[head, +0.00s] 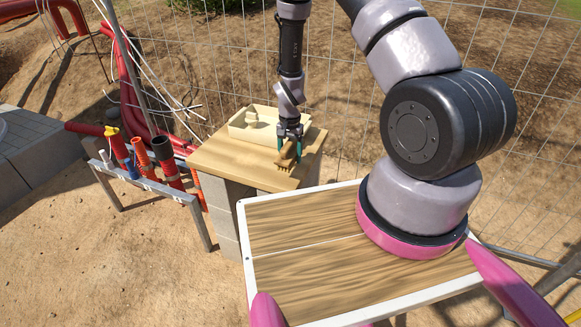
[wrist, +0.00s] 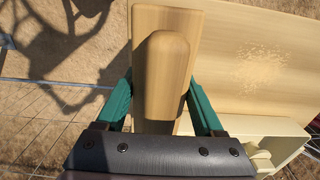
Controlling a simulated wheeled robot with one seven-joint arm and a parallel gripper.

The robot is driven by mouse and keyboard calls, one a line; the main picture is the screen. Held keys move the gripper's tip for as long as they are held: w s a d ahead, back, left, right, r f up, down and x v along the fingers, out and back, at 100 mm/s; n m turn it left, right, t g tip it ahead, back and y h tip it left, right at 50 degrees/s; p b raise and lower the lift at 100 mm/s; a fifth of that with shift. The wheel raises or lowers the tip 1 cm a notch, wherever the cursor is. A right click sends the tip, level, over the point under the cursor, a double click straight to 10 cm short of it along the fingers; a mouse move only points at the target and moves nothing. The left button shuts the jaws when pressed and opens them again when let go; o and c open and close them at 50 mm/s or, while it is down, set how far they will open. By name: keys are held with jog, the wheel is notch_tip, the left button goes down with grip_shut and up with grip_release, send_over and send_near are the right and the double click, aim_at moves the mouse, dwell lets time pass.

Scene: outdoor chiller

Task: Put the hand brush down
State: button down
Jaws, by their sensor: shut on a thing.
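The hand brush is pale wood, with a rounded handle and a broader flat part. It shows in the wrist view (wrist: 166,75) between the teal fingers of my gripper (wrist: 162,104), which is shut on it. In the head view my gripper (head: 290,145) points down over the front right part of a wooden tabletop (head: 222,158), with the brush (head: 286,156) at its fingertips. I cannot tell whether the brush touches the tabletop. Its bristles are mostly hidden.
A cream tray (head: 238,131) holding a small pale object (head: 252,118) stands at the back of the tabletop. A speckled patch (wrist: 264,65) marks the wood. A rack (head: 150,185) of red and orange tubes stands left. Wire fencing (head: 220,60) runs behind. The tabletop's left part is clear.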

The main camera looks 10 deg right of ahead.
jog(key=shift+f, duration=2.35)
jog(key=shift+f, duration=0.15)
grip_release()
